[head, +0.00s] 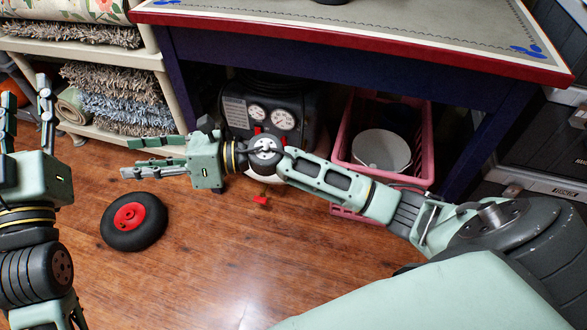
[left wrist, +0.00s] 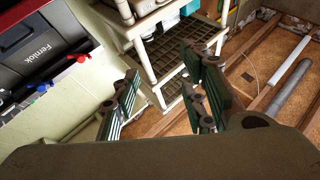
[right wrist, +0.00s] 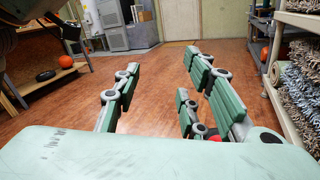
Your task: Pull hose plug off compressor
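The compressor (head: 235,108) stands under the workbench in the head view, with two round gauges (head: 284,119) on its dark front panel and small red parts below. My right arm crosses in front of its lower part and hides much of it. I cannot make out the hose plug. My right gripper (head: 128,158) is open and empty, left of the compressor and pointing left; its spread fingers show in the right wrist view (right wrist: 160,95). My left gripper (head: 25,92) is open and empty at the far left; its spread fingers show in the left wrist view (left wrist: 160,90).
A pink crate (head: 428,150) holding a white bucket (head: 381,150) stands right of the compressor. A black wheel with a red hub (head: 131,216) lies on the floor. The workbench (head: 430,38) overhangs the compressor. A shelf of rugs (head: 115,53) stands left. The floor in front is mostly clear.

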